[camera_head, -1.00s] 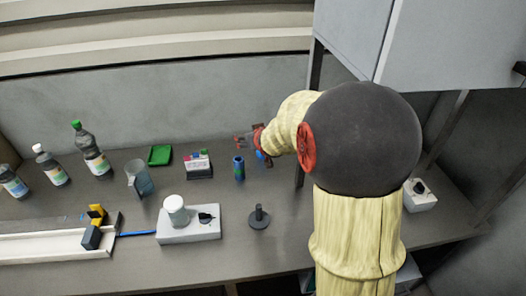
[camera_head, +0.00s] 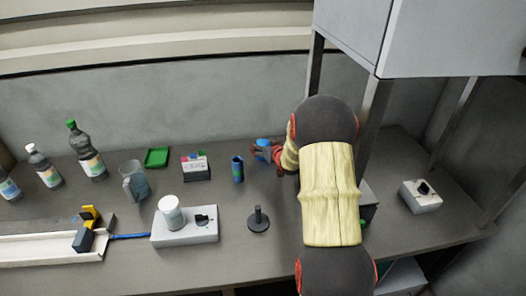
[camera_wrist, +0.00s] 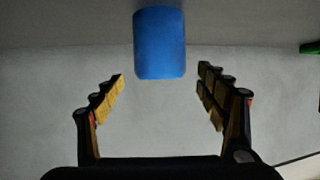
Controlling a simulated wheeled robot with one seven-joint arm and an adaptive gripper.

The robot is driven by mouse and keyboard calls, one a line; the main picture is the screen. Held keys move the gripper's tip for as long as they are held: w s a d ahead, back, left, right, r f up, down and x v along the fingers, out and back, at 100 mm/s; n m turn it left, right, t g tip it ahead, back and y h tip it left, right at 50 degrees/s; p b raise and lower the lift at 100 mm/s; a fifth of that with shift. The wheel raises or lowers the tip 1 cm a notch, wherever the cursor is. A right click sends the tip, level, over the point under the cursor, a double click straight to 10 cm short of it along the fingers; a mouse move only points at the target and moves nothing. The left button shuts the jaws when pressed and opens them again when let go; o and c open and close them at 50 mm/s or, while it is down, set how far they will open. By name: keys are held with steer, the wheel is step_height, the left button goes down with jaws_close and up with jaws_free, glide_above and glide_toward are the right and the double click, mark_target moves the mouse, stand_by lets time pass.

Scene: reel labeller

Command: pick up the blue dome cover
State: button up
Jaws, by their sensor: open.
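The blue dome cover (camera_head: 264,146) stands on the bench near the back wall, right of the dark blue can. My gripper (camera_wrist: 162,85) is open, with one finger on each side of the line to the cover and nothing between the pads. In the head view my gripper (camera_head: 268,156) is beside the cover, partly overlapping it, so contact there is hard to tell.
The dark blue can (camera_head: 237,169) stands close on the left, with a small labelled box (camera_head: 196,168) and green tray (camera_head: 157,157) beyond. A black spindle stand (camera_head: 258,220) is in front. A grey cabinet (camera_head: 440,40) on posts is at right.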

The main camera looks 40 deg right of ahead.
steer(key=shift+x, duration=1.35)
steer(key=shift+c, duration=1.4)
steer(key=shift+f, duration=0.1)
steer(key=c, duration=0.7)
steer(key=shift+c, duration=0.9)
steer(key=shift+s, duration=0.1)
steer(key=shift+r, duration=0.35)
step_height(320, 180, up, 7)
steer(key=p, duration=0.3)
steer(key=shift+s+a+f, duration=0.1)
steer(key=s+a+p, duration=0.1)
steer(key=s+a, duration=0.4)
steer(key=s, duration=0.3)
steer(key=s+a+p, duration=0.2)
steer(key=s+a, duration=0.3)
steer(key=s, duration=0.3)
steer(key=shift+s+a+f, duration=0.15)
steer(key=shift+s+f, duration=0.05)
steer(key=shift+s, duration=0.2)
